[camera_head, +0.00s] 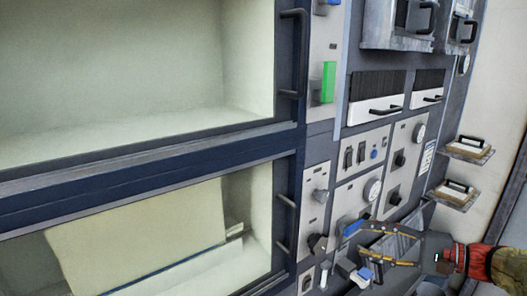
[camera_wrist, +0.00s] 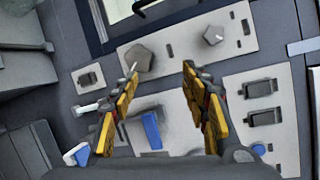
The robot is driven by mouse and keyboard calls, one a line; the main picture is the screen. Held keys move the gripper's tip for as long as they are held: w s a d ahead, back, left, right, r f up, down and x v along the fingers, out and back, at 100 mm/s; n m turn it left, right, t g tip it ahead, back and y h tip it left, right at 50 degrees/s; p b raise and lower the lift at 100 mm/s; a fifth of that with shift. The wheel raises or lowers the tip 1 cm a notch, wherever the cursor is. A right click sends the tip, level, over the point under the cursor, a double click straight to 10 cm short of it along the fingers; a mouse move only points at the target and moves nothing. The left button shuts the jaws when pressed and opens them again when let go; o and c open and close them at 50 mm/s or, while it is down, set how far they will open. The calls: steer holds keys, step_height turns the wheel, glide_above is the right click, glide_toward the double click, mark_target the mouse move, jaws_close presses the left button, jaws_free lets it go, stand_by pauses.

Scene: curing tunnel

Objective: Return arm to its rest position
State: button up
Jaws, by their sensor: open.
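My gripper (camera_head: 358,250) is at the lower right of the head view, with red-and-orange arm parts behind it at the right edge. It is in front of the lower part of a grey control panel. In the wrist view my gripper (camera_wrist: 160,70) has its two yellow-and-black fingers wide apart, with nothing held between them. A blue switch (camera_wrist: 151,130) on a pale plate shows between the fingers, beyond them. Whether the fingers touch the panel cannot be told.
Two glass-fronted chambers with dark frames fill the left; the upper frame has a black handle (camera_head: 292,52). Two small shelves (camera_head: 452,196) with handled items stick out at right. A grey knob (camera_wrist: 138,58) lies beyond the fingers.

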steer(key=s+a+f+n+g+h, duration=0.1)
steer(key=s+a+f+g+h, duration=0.2)
steer(key=s+f, duration=0.4)
steer(key=s+a+f+n+g+h, duration=0.1)
steer(key=s+f+g+h, duration=0.2)
steer(key=s+f+h, duration=0.35)
steer(key=s+a+r+n+t+h, duration=0.2)
steer(key=s+a+r+n, duration=0.3)
steer(key=s+n, duration=0.4)
steer(key=shift+s+a+r+h, duration=0.15)
steer(key=shift+s+a+h, duration=0.15)
steer(key=shift+a+h, duration=0.5)
